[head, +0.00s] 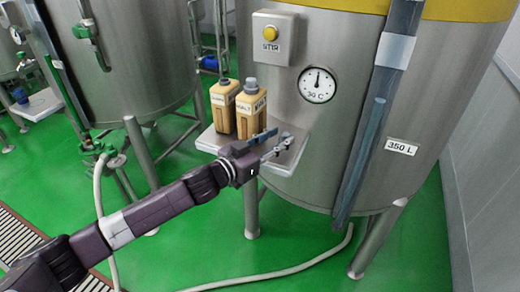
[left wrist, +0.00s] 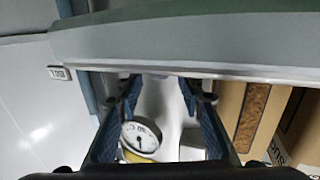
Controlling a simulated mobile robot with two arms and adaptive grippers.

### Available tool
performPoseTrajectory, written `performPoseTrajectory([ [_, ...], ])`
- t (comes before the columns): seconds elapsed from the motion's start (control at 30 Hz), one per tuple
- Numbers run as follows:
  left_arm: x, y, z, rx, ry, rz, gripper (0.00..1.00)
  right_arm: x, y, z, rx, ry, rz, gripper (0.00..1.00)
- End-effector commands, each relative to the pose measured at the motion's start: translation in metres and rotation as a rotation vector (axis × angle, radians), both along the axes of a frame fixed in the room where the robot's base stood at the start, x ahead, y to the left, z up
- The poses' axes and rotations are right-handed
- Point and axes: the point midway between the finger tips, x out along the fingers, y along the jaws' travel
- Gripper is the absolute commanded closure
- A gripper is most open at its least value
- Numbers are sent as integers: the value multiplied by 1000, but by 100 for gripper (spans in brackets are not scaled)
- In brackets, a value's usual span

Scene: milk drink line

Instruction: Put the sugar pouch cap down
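My left gripper (head: 281,142) is over the right part of the small shelf (head: 286,163) on the tank. It also shows in the left wrist view (left wrist: 167,100), with its two fingers spread apart and the tank and dial seen between them. A small cap hidden by the fingers cannot be ruled out. My right gripper is not in view.
A dial (head: 317,85) and a STIR button box (head: 272,40) are on the tank above.

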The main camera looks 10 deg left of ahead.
Motion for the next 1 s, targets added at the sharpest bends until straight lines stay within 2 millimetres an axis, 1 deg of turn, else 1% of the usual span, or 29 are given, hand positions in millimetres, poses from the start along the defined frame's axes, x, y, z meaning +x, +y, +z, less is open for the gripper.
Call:
performPoseTrajectory([
  [0.03, -8, 8, -3, 1, 2, 1, 65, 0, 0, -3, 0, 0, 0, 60],
  [0.2, -33, 28, -1, 1, 2, 1, 65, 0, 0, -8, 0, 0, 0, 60],
  [0.3, -46, 37, 1, 3, 0, 0, 65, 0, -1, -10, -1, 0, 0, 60],
  [0.43, -59, 48, 2, 1, 1, 0, 65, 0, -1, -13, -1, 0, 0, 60],
  [0.63, -68, 54, 4, 1, -1, -1, 65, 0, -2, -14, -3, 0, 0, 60],
  [1.0, -68, 54, 4, 1, -1, 0, 65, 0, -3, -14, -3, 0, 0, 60],
])
